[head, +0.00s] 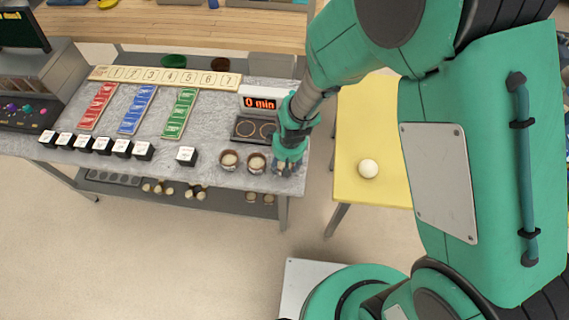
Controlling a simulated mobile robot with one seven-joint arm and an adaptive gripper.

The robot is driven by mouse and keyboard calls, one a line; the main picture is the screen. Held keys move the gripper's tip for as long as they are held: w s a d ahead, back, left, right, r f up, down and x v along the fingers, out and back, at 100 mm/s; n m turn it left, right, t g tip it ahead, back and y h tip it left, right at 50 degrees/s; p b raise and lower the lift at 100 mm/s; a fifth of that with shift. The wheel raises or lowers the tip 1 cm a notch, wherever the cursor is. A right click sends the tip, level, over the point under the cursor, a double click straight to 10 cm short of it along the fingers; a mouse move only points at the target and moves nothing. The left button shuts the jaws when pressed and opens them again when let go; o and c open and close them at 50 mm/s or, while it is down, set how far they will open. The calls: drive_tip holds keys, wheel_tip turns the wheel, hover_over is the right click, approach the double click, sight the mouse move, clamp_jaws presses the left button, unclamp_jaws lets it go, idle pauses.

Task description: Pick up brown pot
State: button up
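Two small brown pots with pale contents stand side by side near the front right edge of the grey stone-topped table: the left pot (229,160) and the right pot (257,163). My gripper (286,168) points down at the table's front right corner, just right of the right pot. A small object may be between or behind its fingers, but the view is too small to tell what it is. Whether the fingers are open or shut is also unclear.
A timer (259,103) reading "0 min" and a dark plate with rings (254,130) are behind the pots. Several black cubes with white labels line the front edge. A yellow table (350,120) with a white ball (368,169) stands to the right, across a gap.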

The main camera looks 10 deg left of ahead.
drive_tip(key=r, duration=0.3)
drive_tip(key=shift+s+d+p, duration=0.2)
drive_tip(key=shift+s+p, duration=0.15)
drive_tip(key=s+d+r, duration=0.1)
drive_tip(key=s+d, duration=0.6)
drive_tip(key=s, duration=0.6)
drive_tip(key=shift+d+p, duration=0.3)
drive_tip(key=shift+p, duration=0.15)
drive_tip(key=shift+s, duration=0.1)
